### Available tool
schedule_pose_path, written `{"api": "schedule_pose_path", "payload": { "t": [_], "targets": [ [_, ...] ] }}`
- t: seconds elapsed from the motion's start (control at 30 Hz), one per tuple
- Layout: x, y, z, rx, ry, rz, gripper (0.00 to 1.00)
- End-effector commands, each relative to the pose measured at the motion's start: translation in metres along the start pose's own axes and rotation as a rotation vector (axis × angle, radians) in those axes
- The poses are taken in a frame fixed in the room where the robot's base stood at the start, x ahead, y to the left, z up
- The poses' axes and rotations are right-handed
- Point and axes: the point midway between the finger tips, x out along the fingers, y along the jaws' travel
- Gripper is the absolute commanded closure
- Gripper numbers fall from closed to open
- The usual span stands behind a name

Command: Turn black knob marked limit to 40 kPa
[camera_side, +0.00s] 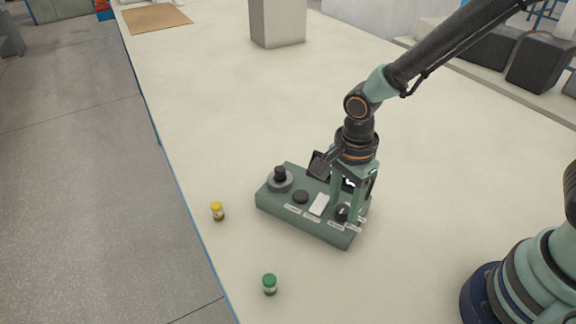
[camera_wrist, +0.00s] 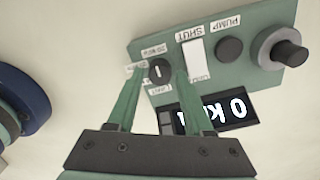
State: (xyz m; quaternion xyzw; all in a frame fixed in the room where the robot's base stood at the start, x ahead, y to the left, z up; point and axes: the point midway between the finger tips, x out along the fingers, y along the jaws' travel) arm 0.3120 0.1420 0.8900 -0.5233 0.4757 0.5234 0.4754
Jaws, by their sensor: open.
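The green control box (camera_side: 275,204) stands on the pale table. Its black limit knob (camera_side: 342,211) is at the right end, and it also shows in the wrist view (camera_wrist: 158,71) with a white pointer line. My gripper (camera_side: 343,212) is over that end of the box, pointing down. In the wrist view my open gripper (camera_wrist: 155,72) has one finger on each side of the knob, with gaps visible. I cannot tell whether the fingertips reach down beside it. A dark display (camera_wrist: 225,115) reads 0 with a partly hidden unit.
The box also carries a round black pump button (camera_wrist: 229,48), a white switch (camera_wrist: 194,58) and a larger grey dial (camera_wrist: 281,48). A yellow-capped vial (camera_side: 217,211) and a green-capped vial (camera_side: 269,284) stand near the table's left edge. A grey block (camera_side: 277,24) stands farther back.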

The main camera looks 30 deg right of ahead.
Motion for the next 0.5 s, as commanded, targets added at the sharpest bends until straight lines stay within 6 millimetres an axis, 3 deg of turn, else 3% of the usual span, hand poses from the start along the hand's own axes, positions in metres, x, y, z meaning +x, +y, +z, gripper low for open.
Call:
{"api": "schedule_pose_path", "payload": {
  "t": [0.13,0.43,0.47,0.5],
  "targets": [
    [0.0095,0.0006,-0.0002,0.0,0.001,0.002,0.49],
    [0.0112,0.0002,-0.0001,0.0,0.0,0.0,0.49],
    [0.0112,0.0002,-0.0001,0.0,0.0,0.0,0.53],
    [0.0111,0.0001,-0.0001,0.0,0.0,0.0,0.68]
  ]
}}
